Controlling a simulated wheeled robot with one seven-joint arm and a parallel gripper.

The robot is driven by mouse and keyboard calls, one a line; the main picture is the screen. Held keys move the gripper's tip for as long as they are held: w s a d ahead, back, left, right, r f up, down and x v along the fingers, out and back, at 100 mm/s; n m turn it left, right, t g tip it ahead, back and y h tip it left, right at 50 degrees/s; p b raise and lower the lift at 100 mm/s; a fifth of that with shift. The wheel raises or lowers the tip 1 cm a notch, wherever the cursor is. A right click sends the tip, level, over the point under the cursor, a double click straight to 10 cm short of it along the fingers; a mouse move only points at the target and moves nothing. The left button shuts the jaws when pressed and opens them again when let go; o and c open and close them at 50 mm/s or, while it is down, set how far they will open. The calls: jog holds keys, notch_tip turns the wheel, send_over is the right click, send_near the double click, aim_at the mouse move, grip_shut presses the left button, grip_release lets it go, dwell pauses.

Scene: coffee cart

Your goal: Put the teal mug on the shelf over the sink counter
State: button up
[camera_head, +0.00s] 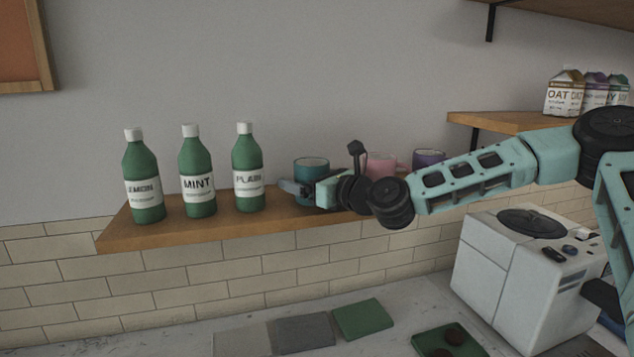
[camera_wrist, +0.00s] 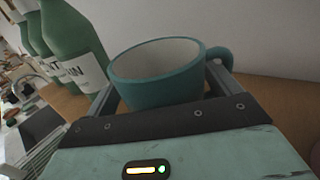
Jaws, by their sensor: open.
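The teal mug (camera_head: 311,167) is upright at the wooden shelf (camera_head: 180,233), just right of the bottles. In the wrist view the teal mug (camera_wrist: 160,88) sits between the two fingers of my gripper (camera_wrist: 160,98), with its handle on the right by the right finger. My gripper (camera_head: 300,190) is open around the mug, and it hides the mug's lower part in the head view. Whether either finger touches the mug I cannot tell.
Green bottles labelled LEMON (camera_head: 142,178), MINT (camera_head: 197,172) and PLAIN (camera_head: 248,168) stand left of the mug. A pink mug (camera_head: 381,163) and a purple mug (camera_head: 428,157) are to the right, behind my arm. A white machine (camera_head: 500,280) stands on the counter below.

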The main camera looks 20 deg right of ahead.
jog(key=b+v, duration=0.3)
jog(key=v, duration=0.9)
jog(key=shift+b, duration=0.3)
jog(key=shift+r, duration=0.1)
